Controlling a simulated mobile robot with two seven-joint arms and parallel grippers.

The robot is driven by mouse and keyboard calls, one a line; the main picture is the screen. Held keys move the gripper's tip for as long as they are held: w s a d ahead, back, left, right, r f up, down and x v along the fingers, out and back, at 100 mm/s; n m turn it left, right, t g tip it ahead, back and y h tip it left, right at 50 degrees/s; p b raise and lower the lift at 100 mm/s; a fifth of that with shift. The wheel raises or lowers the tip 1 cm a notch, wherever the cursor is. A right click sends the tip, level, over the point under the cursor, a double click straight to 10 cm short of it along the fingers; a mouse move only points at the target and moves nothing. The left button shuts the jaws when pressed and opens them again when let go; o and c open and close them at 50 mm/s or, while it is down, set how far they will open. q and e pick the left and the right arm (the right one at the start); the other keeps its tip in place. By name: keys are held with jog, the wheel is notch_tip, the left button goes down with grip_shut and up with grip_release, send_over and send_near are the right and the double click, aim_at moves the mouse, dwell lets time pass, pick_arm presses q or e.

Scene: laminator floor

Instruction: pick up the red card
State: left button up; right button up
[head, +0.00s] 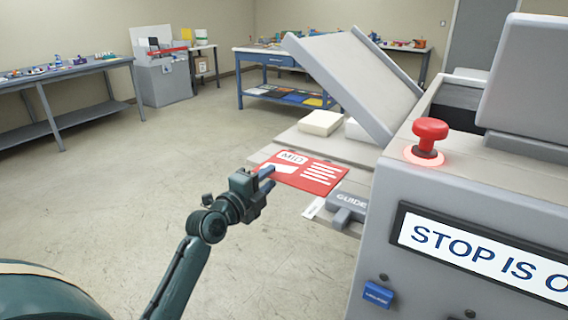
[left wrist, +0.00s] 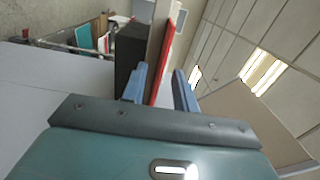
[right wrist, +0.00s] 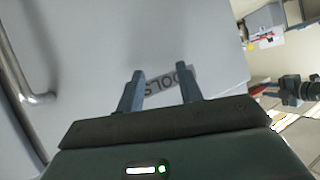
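The red card (head: 308,176), marked MID with white lines, lies flat on the grey feed tray (head: 352,148) of the laminator, its near-left edge at the tray's edge. My left gripper (head: 268,178) is at the card's left edge. In the left wrist view the blue fingers of my left gripper (left wrist: 161,84) are apart, and the red card (left wrist: 166,62) shows edge-on between them, with a gap on either side. My right gripper (right wrist: 161,88) is open and empty, facing a grey panel with a label ending in OOLS (right wrist: 172,85). It is outside the head view.
A grey GUIDE block (head: 348,202) is beside the card, near a red stop button (head: 430,136) on the machine. A cream block (head: 321,122) lies behind the card under a slanted grey panel (head: 345,80). The floor to the left is clear up to the benches.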

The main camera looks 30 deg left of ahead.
pick_arm(q)
jog(key=shift+w, duration=0.2)
grip_shut()
dwell(0.4)
